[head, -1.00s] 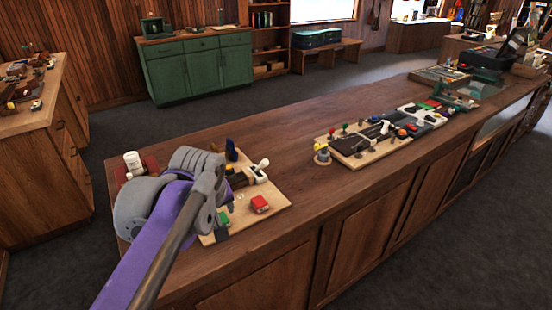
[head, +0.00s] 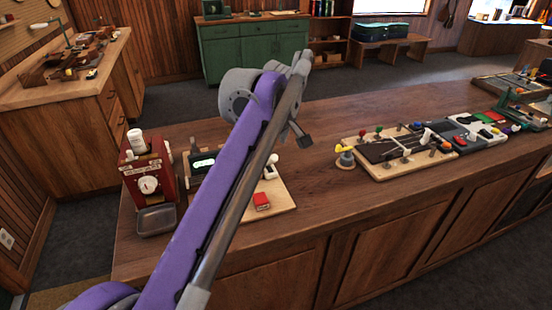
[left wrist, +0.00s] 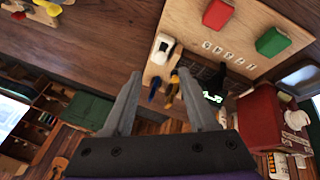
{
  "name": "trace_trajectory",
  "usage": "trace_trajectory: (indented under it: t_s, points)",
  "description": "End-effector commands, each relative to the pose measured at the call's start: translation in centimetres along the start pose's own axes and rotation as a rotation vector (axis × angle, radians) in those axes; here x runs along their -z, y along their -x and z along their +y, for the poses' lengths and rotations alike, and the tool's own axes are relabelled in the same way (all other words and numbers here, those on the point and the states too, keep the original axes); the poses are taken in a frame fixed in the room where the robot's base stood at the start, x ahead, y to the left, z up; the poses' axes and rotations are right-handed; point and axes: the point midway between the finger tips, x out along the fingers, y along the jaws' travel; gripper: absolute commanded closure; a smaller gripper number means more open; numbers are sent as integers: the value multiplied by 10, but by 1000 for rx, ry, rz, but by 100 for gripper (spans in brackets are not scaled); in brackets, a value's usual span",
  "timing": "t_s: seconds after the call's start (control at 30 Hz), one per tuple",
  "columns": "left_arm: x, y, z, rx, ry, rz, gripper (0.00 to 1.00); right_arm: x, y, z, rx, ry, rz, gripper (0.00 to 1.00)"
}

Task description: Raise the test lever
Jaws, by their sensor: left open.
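A light wooden board (head: 284,206) lies on the counter, partly hidden behind my left arm. On it is a white unit with a round-knobbed lever (head: 271,165), which may be the test lever; the same white unit shows in the left wrist view (left wrist: 160,48). A red block (head: 261,201) and a small green-lit display (head: 203,163) are also on the board. My left gripper (head: 303,138) is above the counter just right of the lever in the picture. In the left wrist view its two fingers (left wrist: 160,76) are apart and empty. My right gripper is not seen.
A red machine with a dial (head: 148,178) and a grey tray (head: 156,220) stand at the counter's left end. A second board with several levers (head: 365,168) and a yellow-topped knob (head: 345,156) lie to the right. Bare counter (head: 318,205) separates the boards.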

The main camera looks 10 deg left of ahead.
Motion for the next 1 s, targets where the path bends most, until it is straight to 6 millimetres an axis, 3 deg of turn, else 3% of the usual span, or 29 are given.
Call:
trace_trajectory:
  t_s: [0.2,0.43,0.6,0.87,1.0]
  points:
    - [0,-44,-1,0,-1,1,42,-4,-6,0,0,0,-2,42]
    - [0,-79,-1,0,-1,0,42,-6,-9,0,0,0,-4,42]
    - [0,-89,-1,0,-1,0,42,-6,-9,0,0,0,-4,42]
    - [0,-90,0,0,-2,0,42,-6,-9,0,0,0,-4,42]
    - [0,-90,0,0,-2,0,64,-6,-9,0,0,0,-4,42]
